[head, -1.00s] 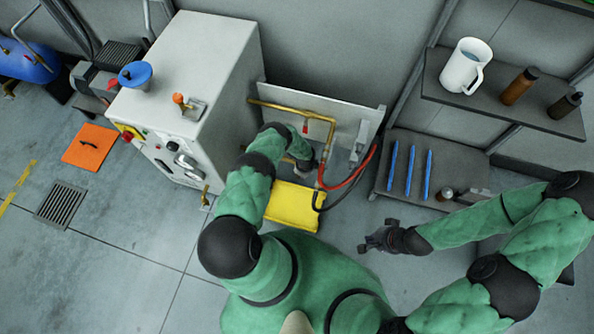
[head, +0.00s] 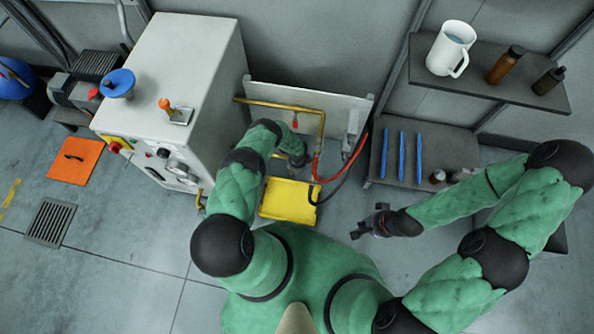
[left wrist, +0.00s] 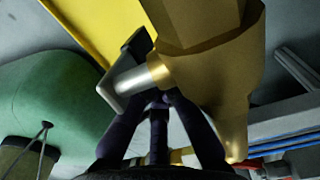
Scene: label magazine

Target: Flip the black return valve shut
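In the left wrist view, the brass valve body (left wrist: 215,75) fills the upper middle, very close. A silver stem (left wrist: 143,77) joins it to a black angled lever (left wrist: 122,72), the return valve handle. My left gripper (left wrist: 158,100) is just below the lever and stem, its dark fingers drawn toward each other; whether they touch the lever or are fully shut is unclear. In the head view my left gripper (head: 299,158) is low beside the panel's brass pipe (head: 321,130), and I cannot make out the black lever there. My right gripper (head: 370,222) is empty with fingers apart.
A white machine cabinet (head: 180,70) stands left of my left arm. A small red handle (head: 295,124) and a red hose (head: 330,178) are close by.

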